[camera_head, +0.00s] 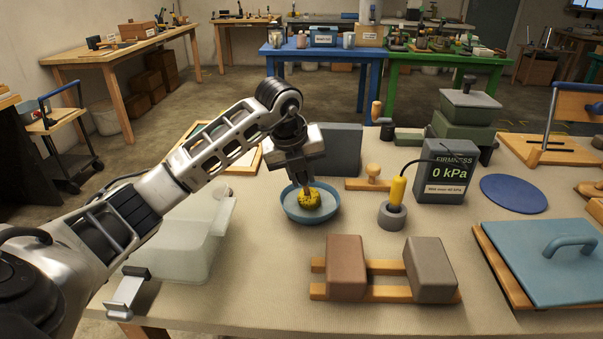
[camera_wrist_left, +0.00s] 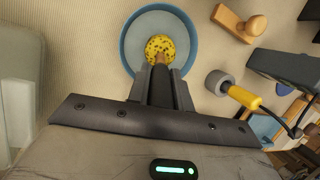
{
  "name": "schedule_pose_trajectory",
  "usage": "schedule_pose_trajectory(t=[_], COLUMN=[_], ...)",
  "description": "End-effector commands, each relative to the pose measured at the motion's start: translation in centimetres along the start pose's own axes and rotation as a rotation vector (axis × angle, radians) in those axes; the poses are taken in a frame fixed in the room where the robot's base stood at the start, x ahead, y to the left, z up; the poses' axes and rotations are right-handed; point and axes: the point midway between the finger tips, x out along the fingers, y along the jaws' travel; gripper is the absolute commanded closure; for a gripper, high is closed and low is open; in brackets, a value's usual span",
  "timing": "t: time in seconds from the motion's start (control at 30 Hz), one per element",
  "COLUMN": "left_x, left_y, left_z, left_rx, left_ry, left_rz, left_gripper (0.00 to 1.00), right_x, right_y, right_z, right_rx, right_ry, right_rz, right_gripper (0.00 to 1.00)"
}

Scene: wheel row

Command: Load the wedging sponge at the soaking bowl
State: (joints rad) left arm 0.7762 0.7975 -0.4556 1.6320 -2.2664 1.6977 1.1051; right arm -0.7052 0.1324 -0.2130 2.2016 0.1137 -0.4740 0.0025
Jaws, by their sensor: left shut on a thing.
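The wedging sponge (camera_head: 308,197) is a round yellow ball with dark specks and a short wooden handle. The blue soaking bowl (camera_head: 292,214) stands on the bench, and the sponge is at the bowl's inside. My left gripper (camera_head: 302,180) points down over the bowl and is shut on the sponge's handle. In the left wrist view the sponge (camera_wrist_left: 160,47) shows between the fingers (camera_wrist_left: 160,75), against the pale inside of the bowl (camera_wrist_left: 130,45). I cannot tell if the sponge touches the water or the bowl's floor. My right gripper is not in view.
Two clay blocks (camera_head: 346,267) (camera_head: 430,270) rest on wooden rails in front. A firmness meter (camera_head: 446,172) reads 0 kPa, with its yellow probe (camera_head: 398,190) in a grey holder. A translucent bin (camera_head: 178,250) stands left of the bowl. A grey block (camera_head: 337,150) stands behind.

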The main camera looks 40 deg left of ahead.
Motion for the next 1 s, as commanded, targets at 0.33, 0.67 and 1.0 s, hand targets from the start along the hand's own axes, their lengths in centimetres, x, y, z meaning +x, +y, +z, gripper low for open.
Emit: schedule_pose_trajectory(t=[0.33,0.67,1.0], left_x=[-0.03,0.3,0.69], left_y=[-0.02,0.06,0.17], left_z=[0.01,-0.07,-0.18], left_rx=[0.0,0.0,0.0], left_ry=[-0.001,-0.001,0.0], left_rz=[-0.001,0.0,0.0], left_gripper=[1.0,1.0,1.0], right_x=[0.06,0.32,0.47], right_y=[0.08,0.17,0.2], right_z=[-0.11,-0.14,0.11], right_rx=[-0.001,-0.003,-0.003], right_ry=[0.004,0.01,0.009], right_rz=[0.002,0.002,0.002], right_gripper=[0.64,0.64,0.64])
